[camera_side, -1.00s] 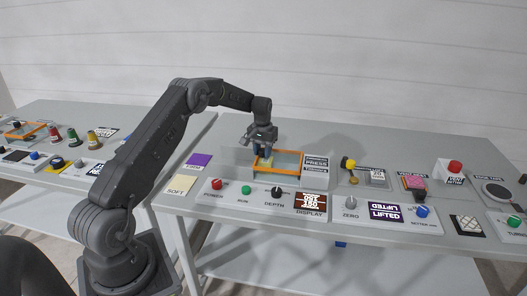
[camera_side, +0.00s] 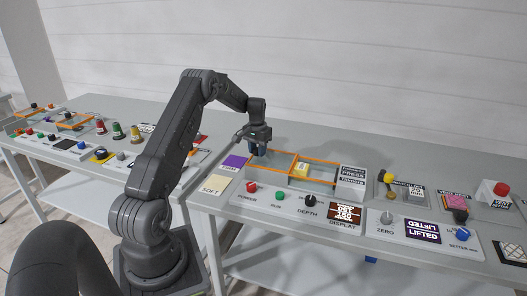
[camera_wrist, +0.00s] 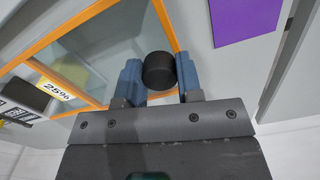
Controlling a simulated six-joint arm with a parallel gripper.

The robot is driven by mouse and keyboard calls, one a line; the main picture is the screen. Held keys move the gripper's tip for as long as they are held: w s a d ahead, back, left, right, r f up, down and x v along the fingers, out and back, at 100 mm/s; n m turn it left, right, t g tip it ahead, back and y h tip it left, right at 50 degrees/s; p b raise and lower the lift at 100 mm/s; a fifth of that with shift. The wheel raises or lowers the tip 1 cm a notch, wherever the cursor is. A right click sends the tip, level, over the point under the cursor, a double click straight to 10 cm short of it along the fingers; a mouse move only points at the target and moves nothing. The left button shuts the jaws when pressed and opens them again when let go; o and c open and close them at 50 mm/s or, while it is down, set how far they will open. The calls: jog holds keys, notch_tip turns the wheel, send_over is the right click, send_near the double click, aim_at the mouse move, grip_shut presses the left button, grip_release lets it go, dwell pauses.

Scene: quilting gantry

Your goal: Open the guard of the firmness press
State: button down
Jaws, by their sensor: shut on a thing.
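The guard of the firmness press is a clear panel in an orange frame (camera_side: 272,159). It lies to the left of a second orange-edged opening (camera_side: 318,183) on the press, beside the press label block (camera_side: 352,178). My gripper (camera_side: 258,149) is at the guard's left end. In the wrist view, the blue fingers of my gripper (camera_wrist: 160,78) are shut on a black round knob (camera_wrist: 159,68) at the edge of the guard's frame (camera_wrist: 168,28). A yellow block (camera_side: 302,168) sits in the press; its 25% label (camera_wrist: 55,91) shows in the wrist view.
A purple square (camera_side: 235,161) and a SOFT card (camera_side: 214,185) lie left of the press. Power (camera_side: 251,187), run (camera_side: 280,195) and depth (camera_side: 309,200) controls and a display (camera_side: 346,213) line the front. More stations stand at right.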

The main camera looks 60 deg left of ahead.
jog(key=c, duration=0.8)
grip_release()
notch_tip(320, 180, up, 14)
jog(key=shift+f, duration=0.1)
